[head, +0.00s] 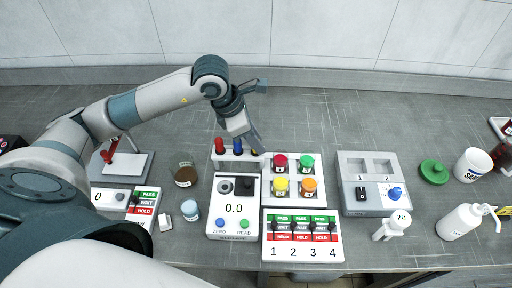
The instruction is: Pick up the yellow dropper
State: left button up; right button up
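A white rack (236,166) behind the meter holds upright droppers. A red-topped dropper (219,146) stands at its left and a blue-topped dropper (238,147) in its middle. At the right end of the rack a small bit of yellow (254,152) shows below my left gripper; the gripper hides most of that dropper. My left gripper (250,138) points down over the right part of the rack. I cannot tell whether its fingers are open or touch the yellow dropper. My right gripper is out of view.
A meter (234,222) reading 0.0 stands in front of the rack. A tray (268,188) with red, green, yellow and orange capped jars is close on the right. A brown jar (186,175) stands left. Bottles and a mixer box (366,207) are further right. The back counter is clear.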

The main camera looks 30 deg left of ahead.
pick_arm(q)
grip_shut()
jog(key=shift+r, duration=0.1)
jog(key=shift+r+p, duration=0.35)
jog(key=shift+r, duration=0.2)
notch_tip(320, 180, up, 8)
jog(key=p, duration=0.3)
jog(key=shift+f, duration=0.25)
jog(key=shift+r+p, duration=0.4)
jog(key=shift+r, duration=0.25)
